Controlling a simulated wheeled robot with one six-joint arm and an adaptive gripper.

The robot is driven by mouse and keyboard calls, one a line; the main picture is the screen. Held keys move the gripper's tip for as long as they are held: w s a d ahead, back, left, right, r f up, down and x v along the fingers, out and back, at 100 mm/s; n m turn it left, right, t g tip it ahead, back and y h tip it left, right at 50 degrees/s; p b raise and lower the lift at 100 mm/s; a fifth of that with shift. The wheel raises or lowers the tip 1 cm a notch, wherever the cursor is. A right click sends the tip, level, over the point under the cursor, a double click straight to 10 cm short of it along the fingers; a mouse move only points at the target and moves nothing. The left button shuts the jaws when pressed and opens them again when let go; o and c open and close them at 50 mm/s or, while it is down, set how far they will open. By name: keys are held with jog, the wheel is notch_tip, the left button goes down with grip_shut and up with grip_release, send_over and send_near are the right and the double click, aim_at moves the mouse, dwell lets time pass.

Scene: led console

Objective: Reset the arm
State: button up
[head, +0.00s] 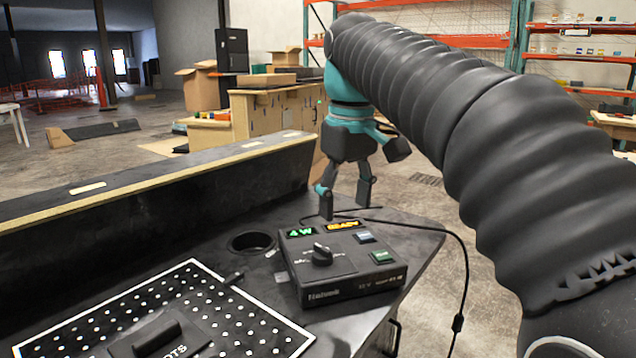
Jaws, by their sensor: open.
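My gripper (345,198) hangs from my arm at the picture's centre, fingers pointing down and apart, with nothing seen between them. It is just behind the far edge of the LED console (340,288); I cannot tell whether the left fingertip touches anything. The console is a dark box on the black table (415,238). Its top has a green lit display (300,233), an orange lit display (342,226), a black knob (321,256), a blue button (364,237) and a green button (382,257).
A perforated dark board (225,310) with a white border lies front left, with a dark block (158,338) on it. A round hole (250,243) is in the table. A long raised ledge (150,190) runs along the back. A black cable (466,270) hangs over the right edge.

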jog(key=s+d+f+m+t, duration=0.2)
jog(key=s+d+f, duration=0.3)
jog(key=s+f, duration=0.4)
jog(key=s+d+f+m+t, duration=0.2)
jog(key=s+d+f+m, duration=0.3)
jog(key=s+f, duration=0.4)
notch_tip(320, 180, down, 5)
jog(key=shift+s+d+r+t, duration=0.2)
jog(key=shift+d+t, duration=0.1)
jog(key=shift+d, duration=0.3)
